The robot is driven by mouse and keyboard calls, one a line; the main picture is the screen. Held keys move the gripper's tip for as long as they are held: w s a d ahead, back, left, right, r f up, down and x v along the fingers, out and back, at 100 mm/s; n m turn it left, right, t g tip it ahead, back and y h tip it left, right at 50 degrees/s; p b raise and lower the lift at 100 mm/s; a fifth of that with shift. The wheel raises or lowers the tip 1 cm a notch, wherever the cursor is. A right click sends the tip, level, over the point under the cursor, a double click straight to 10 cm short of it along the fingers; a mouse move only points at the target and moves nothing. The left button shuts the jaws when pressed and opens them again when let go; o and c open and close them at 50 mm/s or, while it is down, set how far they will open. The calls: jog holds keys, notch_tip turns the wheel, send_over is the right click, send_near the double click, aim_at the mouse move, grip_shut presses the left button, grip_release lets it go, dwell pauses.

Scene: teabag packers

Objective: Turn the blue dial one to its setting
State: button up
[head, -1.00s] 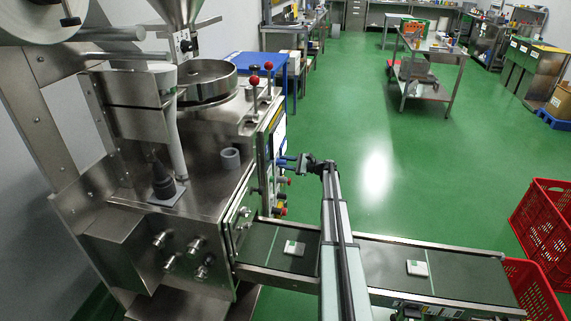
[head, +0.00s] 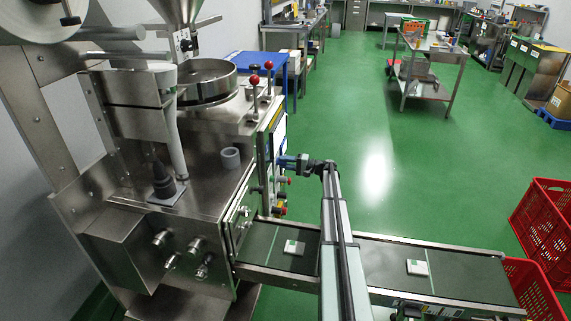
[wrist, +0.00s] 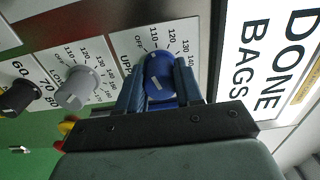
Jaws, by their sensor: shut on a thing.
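In the wrist view, the blue dial (wrist: 157,72) sits on a white scale plate marked OFF, 110, 120, 130, with a partly hidden label starting "UPP". A short white mark shows on its face; I cannot tell which number it points to. My gripper (wrist: 160,82) has one blue finger on each side of the dial and is shut on it. In the head view, my gripper (head: 284,161) is against the right-hand panel of the steel machine (head: 205,150), and the dial cannot be made out there.
A grey dial (wrist: 78,88) and a black dial (wrist: 20,97) are beside the blue one. A "DONE BAGS" display (wrist: 265,60) is on its other side. Below my arm runs a conveyor (head: 450,275) carrying white packets (head: 417,267). Red crates (head: 545,225) stand at the right.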

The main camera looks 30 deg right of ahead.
jog(key=shift+a+n, duration=0.1)
jog(key=shift+n, duration=1.3)
jog(key=shift+f, duration=0.1)
jog(key=shift+s, duration=0.1)
jog(key=o, duration=1)
jog(key=v, duration=1.3)
jog(key=shift+s+d, duration=0.2)
jog(key=shift+d, duration=0.15)
